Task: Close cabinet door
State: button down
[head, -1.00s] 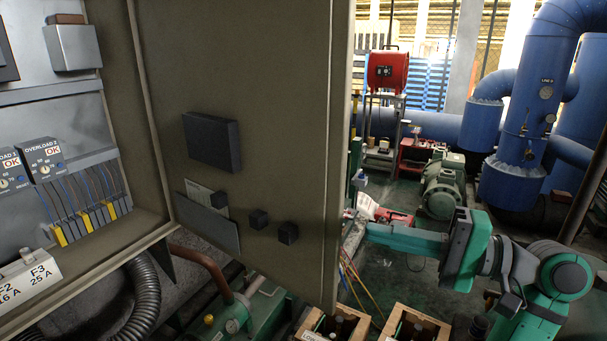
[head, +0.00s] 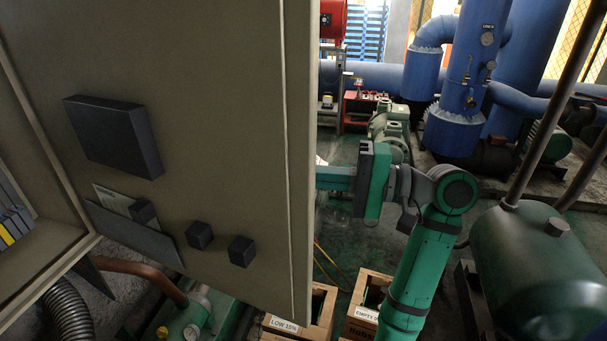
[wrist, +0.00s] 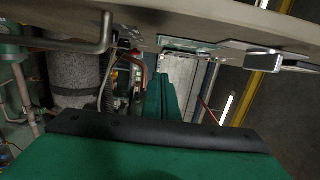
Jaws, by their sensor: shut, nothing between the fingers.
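The cabinet door (head: 220,60) stands open as a large grey-brown panel across the left of the head view. Its inner face shows a dark box, a document pocket and small dark blocks. Part of the cabinet (head: 40,240) shows at the far left. My arm reaches from the right behind the door's free edge, which hides my gripper in the head view. In the wrist view, a beige panel (wrist: 220,22), apparently the door, crosses the top with a dark handle (wrist: 275,62). My gripper (wrist: 163,88) is shut and empty below it; I cannot tell whether they touch.
Wooden crates (head: 365,310) with bottles stand on the floor below my arm. A dark green tank (head: 540,270) stands at the right. A corrugated hose (head: 65,310) and green machinery (head: 190,320) sit below the cabinet. Blue pipes fill the back.

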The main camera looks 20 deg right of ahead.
aim_at(251, 185)
jog(key=a, duration=0.8)
jog(key=shift+a, duration=0.25)
jog(key=shift+d, duration=0.1)
